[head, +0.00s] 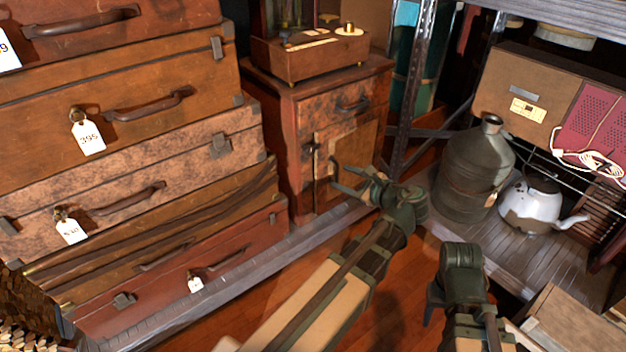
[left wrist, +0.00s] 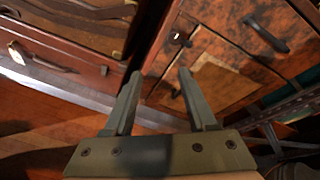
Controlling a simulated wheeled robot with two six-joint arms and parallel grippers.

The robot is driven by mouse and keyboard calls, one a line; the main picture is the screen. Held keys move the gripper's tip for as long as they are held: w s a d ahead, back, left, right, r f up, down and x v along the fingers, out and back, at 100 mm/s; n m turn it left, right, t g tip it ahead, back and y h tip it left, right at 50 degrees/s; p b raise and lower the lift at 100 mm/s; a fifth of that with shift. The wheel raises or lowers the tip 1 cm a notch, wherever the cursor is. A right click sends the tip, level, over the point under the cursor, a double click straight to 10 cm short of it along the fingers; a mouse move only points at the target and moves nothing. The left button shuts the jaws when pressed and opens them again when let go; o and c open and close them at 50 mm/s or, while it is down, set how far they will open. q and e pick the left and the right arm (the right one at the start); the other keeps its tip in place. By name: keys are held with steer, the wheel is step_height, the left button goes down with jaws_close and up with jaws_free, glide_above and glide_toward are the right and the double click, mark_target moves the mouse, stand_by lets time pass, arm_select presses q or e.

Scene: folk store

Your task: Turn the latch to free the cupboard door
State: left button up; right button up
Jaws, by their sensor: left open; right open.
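The wooden cupboard (head: 297,165) stands between the stacked suitcases and a metal shelf. Its door (head: 352,150) has a lighter panel and is closed. The small dark metal latch (head: 314,150) sits at the door's upper left edge. It also shows in the left wrist view as a small light-edged fitting (left wrist: 180,37), beyond the fingertips. My left gripper (head: 336,174) is open and empty in front of the door, below and right of the latch, apparently apart from it. Its two fingers also show in the left wrist view (left wrist: 160,76). My right gripper (head: 440,300) is open at lower right, its fingertips mostly hidden.
Stacked suitcases (head: 150,85) stand close on the left. A metal shelf post (head: 411,85) rises right of the cupboard. A large grey jug (head: 475,170) and a white kettle (head: 535,208) stand at right. A drawer handle (head: 353,104) is above the door.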

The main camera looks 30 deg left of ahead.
mark_target(311, 153)
arm_select(q)
steer(key=w+a+f+m+y+b, duration=0.1)
steer(key=w+a+b, duration=0.1)
steer(key=a, duration=0.3)
steer(key=w+a+f+m+t+y+b, duration=0.1)
steer(key=w+a+m+b, duration=0.1)
steer(key=w+a+b, duration=0.1)
steer(key=w+a+f+m+y+b, duration=0.1)
steer(key=w+a+b, duration=0.2)
steer(key=a, duration=0.4)
steer(key=shift+w+a+f+m+t, duration=0.15)
steer(key=shift+w+f+m+t, duration=0.2)
steer(key=shift+w, duration=0.25)
arm_select(e)
step_height(311, 153, down, 11)
arm_select(q)
steer(key=shift+c, duration=0.2)
arm_select(e)
steer(key=shift+r, duration=0.1)
arm_select(q)
jaws_close()
